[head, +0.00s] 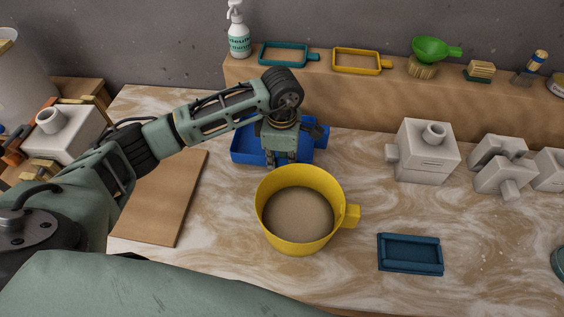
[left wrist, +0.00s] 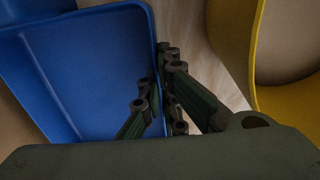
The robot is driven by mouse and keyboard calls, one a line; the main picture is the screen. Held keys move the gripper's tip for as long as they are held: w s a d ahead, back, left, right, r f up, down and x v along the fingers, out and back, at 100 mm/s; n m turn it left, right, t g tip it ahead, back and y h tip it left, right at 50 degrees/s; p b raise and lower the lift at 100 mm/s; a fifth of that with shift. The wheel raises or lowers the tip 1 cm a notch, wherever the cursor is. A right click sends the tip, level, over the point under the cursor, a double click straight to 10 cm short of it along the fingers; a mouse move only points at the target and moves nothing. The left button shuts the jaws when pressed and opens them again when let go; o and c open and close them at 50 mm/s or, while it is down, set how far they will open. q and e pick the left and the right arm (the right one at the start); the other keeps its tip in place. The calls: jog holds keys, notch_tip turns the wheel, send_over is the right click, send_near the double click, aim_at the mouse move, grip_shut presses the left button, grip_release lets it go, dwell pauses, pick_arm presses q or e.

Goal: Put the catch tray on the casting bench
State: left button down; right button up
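The blue catch tray (head: 240,153) is at the back of the marbled casting bench (head: 350,285), close to the raised ledge. The arm covers its middle; I cannot tell if it rests fully on the bench. My left gripper (head: 281,160) points down at the tray's front wall. In the left wrist view, the gripper's fingers (left wrist: 158,88) are on either side of the wall of the tray (left wrist: 85,70), close against it, and look shut on it. My right gripper is not in view.
A yellow jug (head: 272,237) stands just in front of the tray. A wooden board (head: 160,200) lies to the left. A dark teal tray (head: 410,267) and white moulds (head: 425,160) are to the right. The ledge (head: 350,108) holds small tools and trays.

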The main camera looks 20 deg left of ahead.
pick_arm(q)
jog(key=shift+f, duration=0.95)
jog(key=c, duration=2.5)
grip_release()
jog(key=shift+f, duration=0.2)
jog(key=o, duration=0.5)
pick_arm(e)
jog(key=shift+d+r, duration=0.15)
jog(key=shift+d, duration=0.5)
pick_arm(q)
jog(key=shift+r, duration=0.2)
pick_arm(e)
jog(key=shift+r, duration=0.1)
